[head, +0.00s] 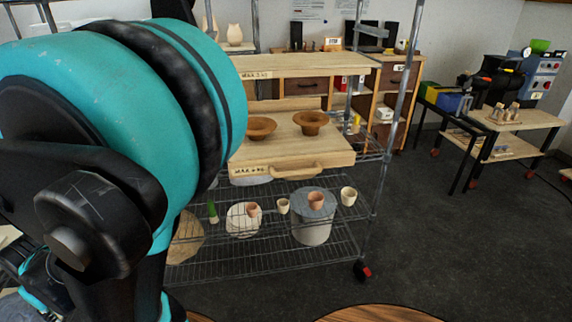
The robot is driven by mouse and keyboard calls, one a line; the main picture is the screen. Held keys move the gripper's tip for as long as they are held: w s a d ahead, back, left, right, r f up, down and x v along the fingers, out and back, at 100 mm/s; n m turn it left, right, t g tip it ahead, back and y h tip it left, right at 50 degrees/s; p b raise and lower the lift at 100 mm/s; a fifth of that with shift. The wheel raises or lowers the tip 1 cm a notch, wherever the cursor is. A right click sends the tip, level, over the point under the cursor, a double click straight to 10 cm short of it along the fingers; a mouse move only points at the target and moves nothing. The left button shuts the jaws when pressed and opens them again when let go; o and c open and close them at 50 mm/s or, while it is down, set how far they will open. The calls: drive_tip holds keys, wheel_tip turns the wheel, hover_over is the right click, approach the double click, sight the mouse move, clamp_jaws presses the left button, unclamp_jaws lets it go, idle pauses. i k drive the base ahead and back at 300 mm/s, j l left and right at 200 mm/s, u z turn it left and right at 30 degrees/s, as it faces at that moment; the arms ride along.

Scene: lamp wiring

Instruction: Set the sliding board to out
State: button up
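The sliding board is a pale wooden board (290,148) with a wooden handle (292,170) and a weight label on its front edge. It sits in a wire rack, below a fixed-looking wooden shelf board (300,66). Two brown flared bowls stand on it, one on the left (260,127) and one on the right (310,122). My gripper does not show, and nothing of mine visibly touches the handle.
A metal post (396,110) stands right of the board. A workbench (515,122) stands at the far right. The dark floor (450,235) between is clear. Round wooden surfaces (375,314) show at the bottom.

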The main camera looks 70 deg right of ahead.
sight(285, 151)
drive_tip(key=z, duration=2.65)
drive_tip(key=k+l, duration=0.1)
